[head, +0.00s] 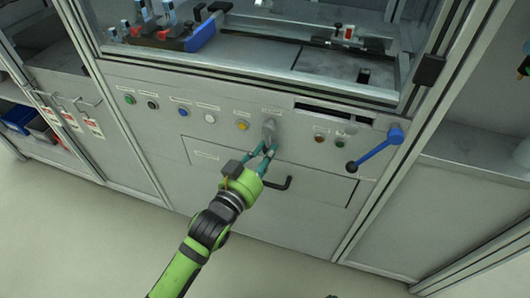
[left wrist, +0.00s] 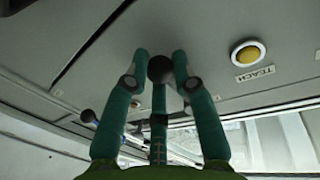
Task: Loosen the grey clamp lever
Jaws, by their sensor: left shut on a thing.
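The grey clamp lever (head: 269,130) is on the front panel of the machine, right of the yellow button in the head view. My left gripper (head: 265,152) reaches up to it from below. In the left wrist view a dark round knob (left wrist: 160,68) sits between the two green fingertips, which are shut on it. The fingers hide part of the lever. My right gripper is not in view.
The panel has several buttons, including a yellow one (head: 242,126). A blue lever (head: 380,148) with a black knob is to the right. A black drawer handle (head: 278,185) is just below my left gripper. The floor (head: 110,240) in front is clear.

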